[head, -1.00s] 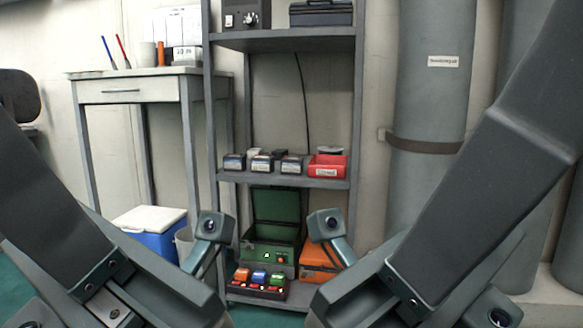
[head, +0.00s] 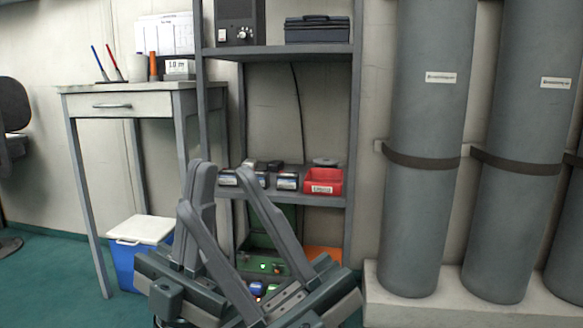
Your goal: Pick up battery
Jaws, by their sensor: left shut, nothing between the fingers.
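My left gripper (head: 202,168) is shut and empty, pointing up in front of the shelf's left post. Neither appears to touch a block.
A red bin (head: 323,181) sits at the middle shelf's right end. A desk (head: 125,103) and a blue cooler (head: 125,265) are at the left. Tall grey cylinders (head: 425,200) stand at the right.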

